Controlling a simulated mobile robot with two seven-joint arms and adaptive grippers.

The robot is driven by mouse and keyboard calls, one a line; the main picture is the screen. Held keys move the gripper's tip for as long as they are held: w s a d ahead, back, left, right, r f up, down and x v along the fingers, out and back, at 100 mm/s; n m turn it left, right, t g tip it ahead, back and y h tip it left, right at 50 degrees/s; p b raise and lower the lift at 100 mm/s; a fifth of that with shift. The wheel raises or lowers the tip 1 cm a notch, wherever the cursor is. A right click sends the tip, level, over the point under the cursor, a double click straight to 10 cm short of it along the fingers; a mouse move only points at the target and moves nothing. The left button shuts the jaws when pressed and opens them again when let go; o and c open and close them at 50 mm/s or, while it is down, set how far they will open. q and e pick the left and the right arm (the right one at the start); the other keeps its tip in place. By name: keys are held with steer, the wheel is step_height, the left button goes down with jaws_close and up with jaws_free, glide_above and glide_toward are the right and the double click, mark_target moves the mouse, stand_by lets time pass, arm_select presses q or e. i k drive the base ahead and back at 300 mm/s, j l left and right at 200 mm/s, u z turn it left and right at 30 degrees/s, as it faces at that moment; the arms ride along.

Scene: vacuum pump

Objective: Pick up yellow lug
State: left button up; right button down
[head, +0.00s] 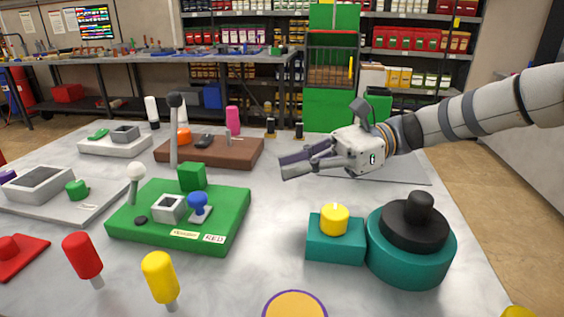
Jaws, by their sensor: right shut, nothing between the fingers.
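A short yellow cylinder (334,219) sits upright on a teal block (335,248), right of the middle of the table. A yellow piece with a grey tip (160,277) stands at the front left. I cannot tell which of these is the yellow lug. My right gripper (284,168) reaches in from the right, shut and empty, above the table and pointing left. It is behind and to the left of the teal block, apart from both yellow pieces. My left gripper is not in view.
A green board (222,228) with a lever, blocks and a blue knob lies left of centre. A round teal base with a black top (413,222) stands right of the teal block. A red piece (83,257) stands front left. The table between board and teal block is clear.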

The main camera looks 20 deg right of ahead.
mark_target(157, 270)
steer(key=j, duration=0.5)
steer(key=k+j, duration=0.15)
steer(key=j, duration=0.4)
steer(key=k+j+z, duration=0.15)
steer(key=k+z, duration=0.2)
steer(key=k, duration=0.2)
steer(key=i+u, duration=0.35)
steer(key=i, duration=0.2)
